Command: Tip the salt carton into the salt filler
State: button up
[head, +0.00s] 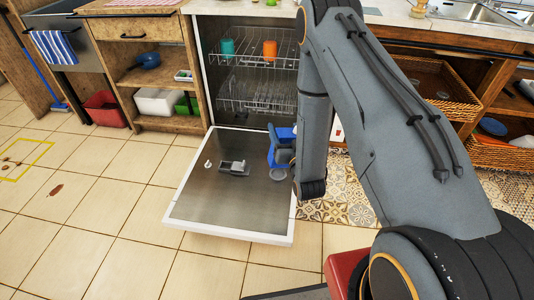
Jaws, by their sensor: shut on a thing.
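The blue salt carton (275,152) is beside my arm's end, over the right part of the lowered dishwasher door. My gripper (284,153) shows as a dark grey shape against the carton and is shut on it. My arm hides part of the gripper and perhaps part of the carton. A round grey ring, which looks like the salt filler (278,174), is on the door's inner face, just below the carton in the picture. Whether the carton is tilted over it or pouring I cannot tell.
The open dishwasher door (190,208) lies flat, with a grey dispenser (234,167) and a small white piece (207,164) on it. Racks (255,92) hold a teal cup (228,46) and an orange cup (270,49). Tiled floor (100,215) at left is mostly clear.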

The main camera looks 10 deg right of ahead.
jog(key=w+a+f+m+y+b, duration=0.1)
jog(key=w+a+f+b, duration=0.1)
jog(key=w+f+b, duration=0.85)
jog(key=w+a+f+m+y+b, duration=0.1)
jog(key=w+f+y+b, duration=0.1)
jog(key=w+f+b, duration=0.85)
jog(key=s+f+m+b, duration=0.1)
jog(key=f+m+b, duration=0.3)
jog(key=s+f+m+b, duration=0.1)
jog(key=f+m+b, duration=0.3)
jog(key=s+f+m+b, duration=0.1)
jog(key=f+m+b, duration=0.3)
jog(key=shift+s, duration=0.2)
jog(key=shift+d+m, duration=0.15)
jog(key=shift+m, duration=0.75)
jog(key=shift+d+f+m+p, duration=0.2)
jog(key=shift+m+p, duration=0.2)
jog(key=shift+m, duration=0.4)
dwell(2.8)
